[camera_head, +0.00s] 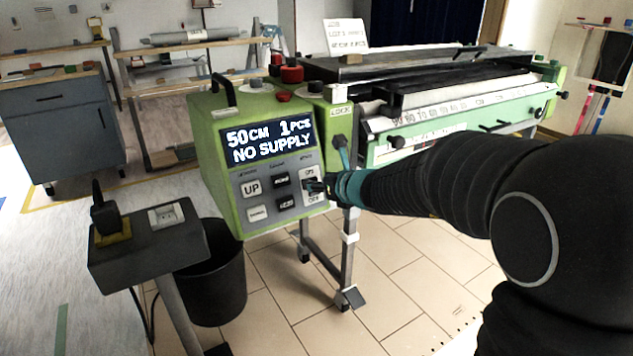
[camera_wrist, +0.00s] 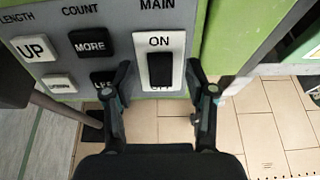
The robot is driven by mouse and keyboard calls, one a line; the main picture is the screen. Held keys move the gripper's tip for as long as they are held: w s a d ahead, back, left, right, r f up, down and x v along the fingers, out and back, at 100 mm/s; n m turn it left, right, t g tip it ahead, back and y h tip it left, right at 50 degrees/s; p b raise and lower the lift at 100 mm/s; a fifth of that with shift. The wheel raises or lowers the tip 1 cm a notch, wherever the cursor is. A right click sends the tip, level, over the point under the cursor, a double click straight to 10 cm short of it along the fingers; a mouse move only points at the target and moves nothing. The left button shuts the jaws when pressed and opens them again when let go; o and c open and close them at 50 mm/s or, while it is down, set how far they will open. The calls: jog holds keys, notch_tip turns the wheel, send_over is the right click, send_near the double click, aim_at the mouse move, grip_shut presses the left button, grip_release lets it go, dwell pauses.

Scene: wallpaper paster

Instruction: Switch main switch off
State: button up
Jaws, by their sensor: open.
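The main switch (camera_wrist: 160,70) is a black rocker on a white plate, marked ON above and OFF below, under the word MAIN. It sits at the right of the grey button panel (camera_head: 262,196) on the green wallpaper paster (camera_head: 215,130). Which way the rocker is tipped I cannot tell. My gripper (camera_wrist: 160,80) is open, with one dark finger on each side of the switch plate in the wrist view. Nothing is between the fingers but the view of the switch. In the head view my gripper (camera_head: 318,187) is at the switch and partly hides it.
The lit display (camera_head: 270,142) reads "50CM 1PCS NO SUPPLY". The UP button (camera_wrist: 34,48) and the MORE button (camera_wrist: 90,43) lie left of the switch. A socket post (camera_head: 145,245) and a black bin (camera_head: 215,275) stand at front left. Tiled floor is clear below.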

jog(key=shift+x, duration=1)
